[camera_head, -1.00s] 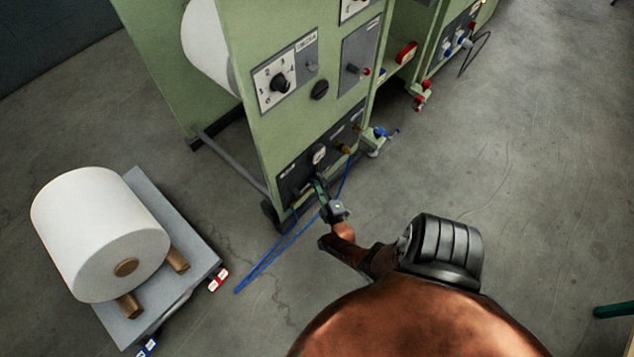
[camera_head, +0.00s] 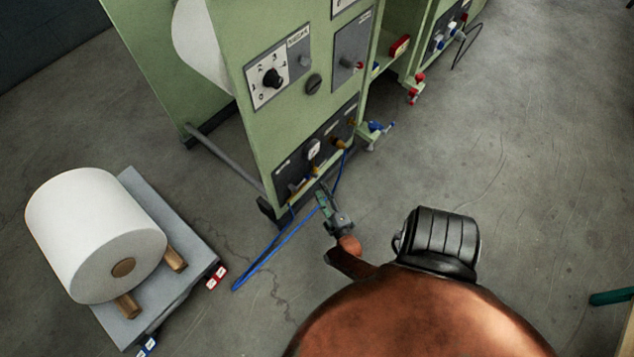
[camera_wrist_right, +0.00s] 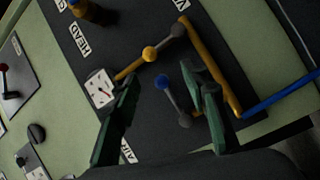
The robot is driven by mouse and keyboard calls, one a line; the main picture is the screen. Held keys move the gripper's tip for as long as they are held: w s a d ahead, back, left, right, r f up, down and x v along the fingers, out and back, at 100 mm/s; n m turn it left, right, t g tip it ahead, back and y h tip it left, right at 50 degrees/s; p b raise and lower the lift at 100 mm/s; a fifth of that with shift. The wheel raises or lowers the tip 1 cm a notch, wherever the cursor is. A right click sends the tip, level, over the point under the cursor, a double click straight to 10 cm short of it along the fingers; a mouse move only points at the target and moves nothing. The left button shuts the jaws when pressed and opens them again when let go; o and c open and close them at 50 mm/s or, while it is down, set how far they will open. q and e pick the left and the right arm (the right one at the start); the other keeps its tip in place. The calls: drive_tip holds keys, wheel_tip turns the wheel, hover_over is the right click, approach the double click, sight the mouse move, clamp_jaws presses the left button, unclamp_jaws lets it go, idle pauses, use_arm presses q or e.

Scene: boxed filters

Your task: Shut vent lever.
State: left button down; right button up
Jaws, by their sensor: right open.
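My right gripper (camera_head: 321,192) is in front of the dark lower panel (camera_head: 330,138) of the green machine. In the right wrist view, the gripper (camera_wrist_right: 161,80) is open, with green fingers. Between them shows a lever with a blue knob (camera_wrist_right: 163,82) and a grey shaft; I cannot tell whether the fingers touch it. Just above is a yellow ball (camera_wrist_right: 150,54) with a grey bar leading to a yellow pipe (camera_wrist_right: 213,66). A label starting with V, partly cut off, sits at the top edge. I cannot tell for certain which is the vent lever. My left gripper is not in view.
A white gauge (camera_wrist_right: 100,88) sits beside the levers. A blue hose (camera_head: 262,257) hangs from the panel onto the floor. A white roll (camera_head: 95,235) rests on a grey pallet (camera_head: 190,240) at left.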

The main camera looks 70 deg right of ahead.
drive_tip(key=shift+v, duration=2.1)
drive_tip(key=shift+c, duration=0.4)
